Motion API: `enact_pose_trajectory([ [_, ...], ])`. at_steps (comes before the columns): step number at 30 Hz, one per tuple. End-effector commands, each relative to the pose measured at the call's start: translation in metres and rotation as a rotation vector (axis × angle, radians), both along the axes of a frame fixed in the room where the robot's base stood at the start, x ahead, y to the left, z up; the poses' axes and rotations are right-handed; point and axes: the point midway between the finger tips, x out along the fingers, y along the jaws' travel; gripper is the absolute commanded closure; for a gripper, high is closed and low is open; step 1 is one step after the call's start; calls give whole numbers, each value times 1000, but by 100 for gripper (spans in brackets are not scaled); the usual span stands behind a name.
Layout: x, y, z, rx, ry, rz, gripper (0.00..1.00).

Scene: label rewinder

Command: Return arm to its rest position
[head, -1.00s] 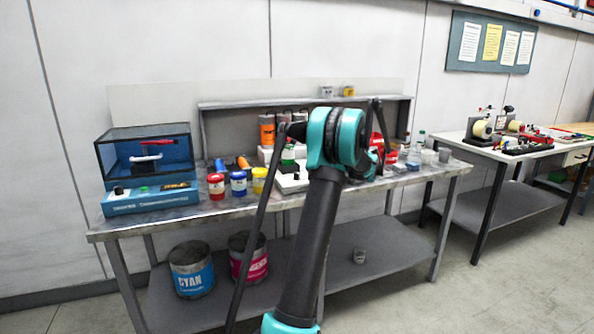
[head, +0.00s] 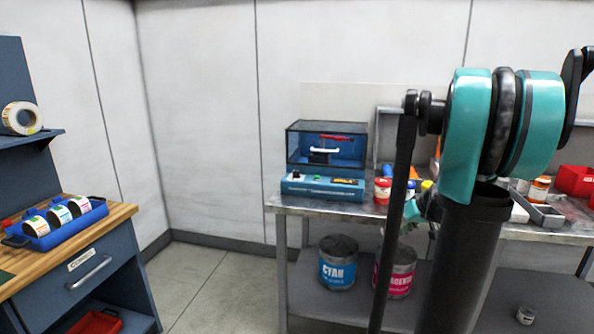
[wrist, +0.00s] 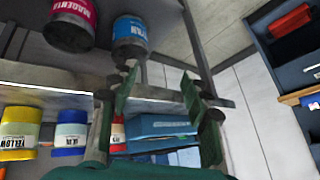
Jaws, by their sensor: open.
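My arm, with its teal elbow and black links, rises on the right of the head view, in front of the metal bench (head: 320,206). My gripper (wrist: 160,98) shows in the wrist view with its two green fingers spread apart and nothing between them. The blue cabinet machine (wrist: 165,130) shows beyond the gap between the fingers. In the head view the gripper is mostly hidden behind my arm; a small teal part shows near the bench edge.
The machine also shows on the bench in the head view (head: 325,188). A red jar (head: 382,190) stands beside it. The cyan can (head: 338,262) and magenta can (head: 400,272) sit on the lower shelf. A wooden-topped cabinet (head: 85,275) with a blue tray (head: 62,232) stands left. Floor between is clear.

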Motion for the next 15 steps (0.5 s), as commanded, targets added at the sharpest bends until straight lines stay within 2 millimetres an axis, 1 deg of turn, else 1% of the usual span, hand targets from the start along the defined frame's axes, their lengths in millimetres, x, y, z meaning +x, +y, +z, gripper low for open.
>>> enact_pose_trajectory([
  [1,-20,28,-9,-17,33,2,52],
  [2,-32,40,-14,-28,53,-7,52],
  [3,-48,56,-21,-43,77,-16,52],
  [5,-74,77,-32,-70,109,-34,52],
  [6,-91,89,-40,-88,127,-46,52],
  [10,-148,118,-66,-152,169,-87,52],
  [12,-175,127,-78,-184,179,-110,52],
  [15,-206,133,-94,-222,183,-139,52],
])
